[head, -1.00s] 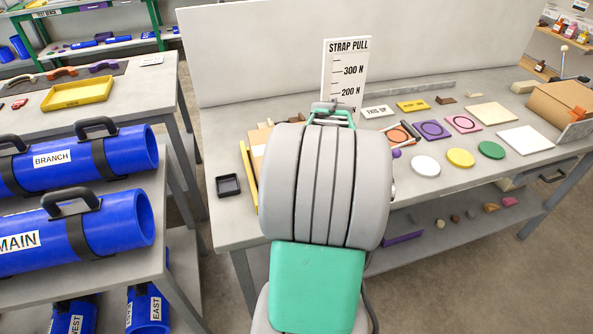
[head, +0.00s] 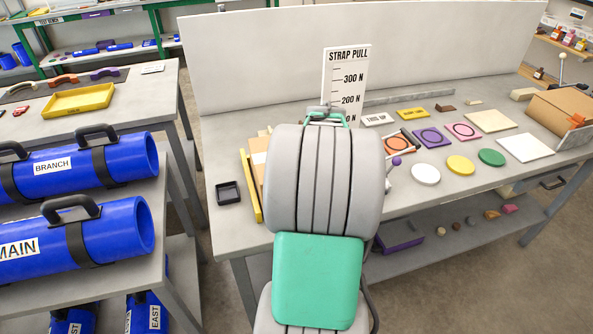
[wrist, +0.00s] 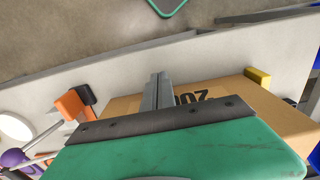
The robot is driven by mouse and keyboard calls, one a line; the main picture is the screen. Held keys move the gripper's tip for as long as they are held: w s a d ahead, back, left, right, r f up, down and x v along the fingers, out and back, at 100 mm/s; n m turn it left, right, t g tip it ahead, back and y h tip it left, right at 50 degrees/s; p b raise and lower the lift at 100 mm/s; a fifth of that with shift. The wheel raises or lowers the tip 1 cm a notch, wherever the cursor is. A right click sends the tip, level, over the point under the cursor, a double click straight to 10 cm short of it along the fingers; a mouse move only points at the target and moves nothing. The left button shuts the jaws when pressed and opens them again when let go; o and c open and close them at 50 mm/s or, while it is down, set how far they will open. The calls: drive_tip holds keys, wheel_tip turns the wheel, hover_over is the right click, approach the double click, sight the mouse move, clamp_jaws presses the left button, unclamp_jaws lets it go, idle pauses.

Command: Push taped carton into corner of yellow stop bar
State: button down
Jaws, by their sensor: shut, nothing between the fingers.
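The taped carton (head: 259,155) shows as a tan strip at the left of the bench in the head view, mostly hidden behind my arm. In the wrist view the carton (wrist: 268,112) fills the right middle, with dark lettering on it. The yellow stop bar (head: 250,187) runs along the carton's left side in the head view; a yellow end piece (wrist: 258,77) shows by the carton's edge in the wrist view. My gripper (wrist: 158,88) is shut and empty, its fingers overlapping the carton in view. Whether they touch it I cannot tell.
A black tray (head: 228,192) sits on the bench left of the bar. Right of my arm are an orange-and-black item (head: 400,144), a white disc (head: 426,174) and several coloured discs and plates. A strap pull gauge board (head: 347,82) stands behind.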

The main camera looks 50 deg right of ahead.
drive_tip(key=shift+w+d, duration=0.25)
drive_tip(key=shift+w, duration=0.3)
drive_tip(key=shift+w+d, duration=0.2)
drive_tip(key=shift+w, duration=0.3)
drive_tip(key=shift+w, duration=0.1)
drive_tip(key=shift+w+d+p, duration=0.15)
drive_tip(key=shift+w+d, duration=0.15)
drive_tip(key=shift+w, duration=0.25)
drive_tip(key=shift+w+d+p, duration=0.15)
drive_tip(key=shift+w+d, duration=0.1)
drive_tip(key=shift+w, duration=0.3)
drive_tip(key=shift+s+a, duration=0.3)
drive_tip(key=shift+s, duration=0.3)
drive_tip(key=shift+s+a, duration=0.25)
drive_tip(key=shift+s, duration=0.4)
drive_tip(key=shift+s+a, duration=0.3)
drive_tip(key=shift+s, duration=0.3)
wheel_tip(320, 180, up, 12)
drive_tip(key=p, duration=0.8)
drive_tip(key=shift+p, duration=0.35)
